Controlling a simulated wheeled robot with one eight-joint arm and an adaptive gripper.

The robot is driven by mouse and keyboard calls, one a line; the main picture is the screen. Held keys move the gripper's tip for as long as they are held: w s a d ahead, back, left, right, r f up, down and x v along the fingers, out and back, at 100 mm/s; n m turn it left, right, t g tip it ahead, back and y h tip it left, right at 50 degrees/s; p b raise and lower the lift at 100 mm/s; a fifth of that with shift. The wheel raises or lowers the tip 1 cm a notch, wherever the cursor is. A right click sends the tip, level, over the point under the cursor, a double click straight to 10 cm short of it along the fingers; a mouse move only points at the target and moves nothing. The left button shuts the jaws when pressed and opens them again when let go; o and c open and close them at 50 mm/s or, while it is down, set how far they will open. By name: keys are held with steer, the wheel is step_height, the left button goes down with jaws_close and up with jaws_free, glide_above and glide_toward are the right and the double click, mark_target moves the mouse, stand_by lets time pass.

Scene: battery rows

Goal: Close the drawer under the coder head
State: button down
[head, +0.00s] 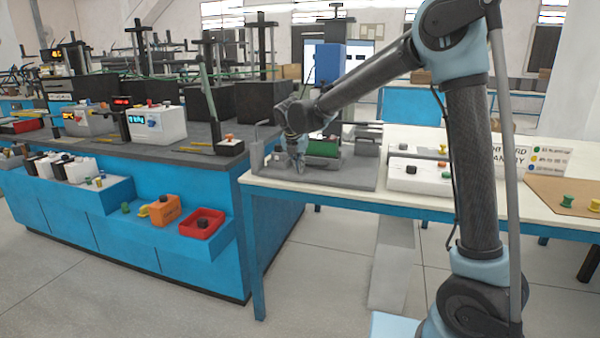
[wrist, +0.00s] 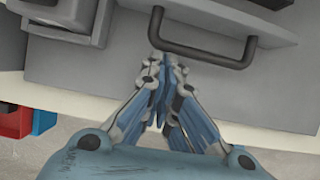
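The grey machine (head: 350,178) stands on the white table, with a green part (head: 323,148) on it. In the wrist view a grey drawer front (wrist: 125,22) carries a dark bar handle (wrist: 205,55) and stands over a flat grey base plate (wrist: 90,75). My gripper (head: 300,172) is low at the machine's left front. In the wrist view my gripper (wrist: 168,68) has its fingers drawn together with nothing seen between them. The fingertips are close to the left part of the handle; I cannot tell if they touch it. How far the drawer stands out is unclear.
A white box with knobs (head: 418,175) stands right of the machine. The blue bench (head: 200,262) at left has a red tray (head: 202,224) and an orange box (head: 165,210) on its ledge. The floor in front of the table is clear.

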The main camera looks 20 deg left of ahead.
mark_target(306, 160)
steer(key=w, duration=0.6)
steer(key=shift+w, duration=0.45)
steer(key=shift+r, duration=0.1)
steer(key=shift+r, duration=0.45)
steer(key=s+v, duration=0.1)
steer(key=v, duration=1)
steer(key=s+d+f+m+g, duration=0.1)
steer(key=s+d+m, duration=0.35)
steer(key=d, duration=0.75)
steer(key=s+d+f+m, duration=0.1)
steer(key=d+m, duration=0.6)
steer(key=d, duration=0.6)
steer(key=s+d+f+m+g, duration=0.1)
steer(key=s+d+m, duration=0.35)
steer(key=d, duration=0.75)
steer(key=s+d+f+m+g, duration=0.1)
steer(key=s+d+f+m, duration=1.5)
steer(key=s+m, duration=0.4)
steer(key=shift+s+f, duration=0.2)
steer(key=shift+f, duration=0.6)
